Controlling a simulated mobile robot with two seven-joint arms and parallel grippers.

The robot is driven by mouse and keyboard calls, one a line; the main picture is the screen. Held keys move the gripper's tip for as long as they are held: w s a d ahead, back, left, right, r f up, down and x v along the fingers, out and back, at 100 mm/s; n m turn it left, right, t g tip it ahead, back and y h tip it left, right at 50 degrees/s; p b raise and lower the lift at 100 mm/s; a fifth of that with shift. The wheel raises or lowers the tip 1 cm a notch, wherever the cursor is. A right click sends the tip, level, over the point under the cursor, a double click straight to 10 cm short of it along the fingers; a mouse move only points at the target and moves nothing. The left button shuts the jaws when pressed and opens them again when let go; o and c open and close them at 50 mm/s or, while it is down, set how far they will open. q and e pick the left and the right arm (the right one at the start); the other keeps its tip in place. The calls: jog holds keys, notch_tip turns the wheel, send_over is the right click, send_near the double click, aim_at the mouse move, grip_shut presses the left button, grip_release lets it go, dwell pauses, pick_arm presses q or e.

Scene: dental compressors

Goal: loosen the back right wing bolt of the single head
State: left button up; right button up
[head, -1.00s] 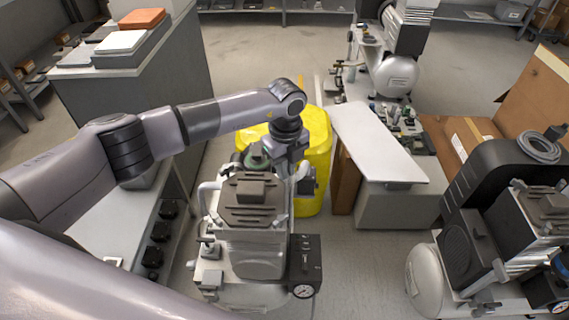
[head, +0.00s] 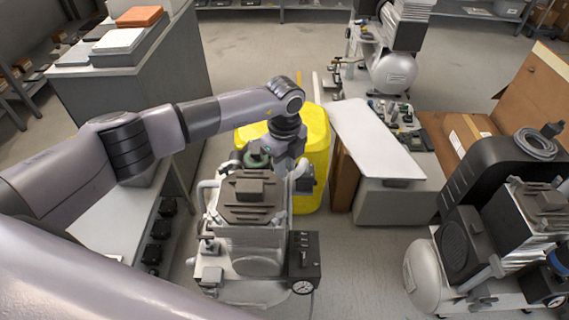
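The single-head compressor (head: 258,262) stands on the floor in the centre of the head view, with a ribbed dark head (head: 252,200) on top. My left gripper (head: 287,166) points down at the back right corner of this head, close behind and beside it. Its fingertips are mostly hidden by the head and the pipes around it, so I cannot see whether they touch or hold anything. The back right wing bolt is not distinguishable there. My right gripper is not in view.
A yellow container (head: 317,150) stands right behind the compressor. A white-topped bench (head: 375,140) is to its back right, and a black and silver compressor (head: 470,240) stands at the right. A grey bench (head: 125,215) is at the left. Floor is clear between the compressors.

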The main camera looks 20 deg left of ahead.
pick_arm(q)
jog(key=shift+r, duration=3.6)
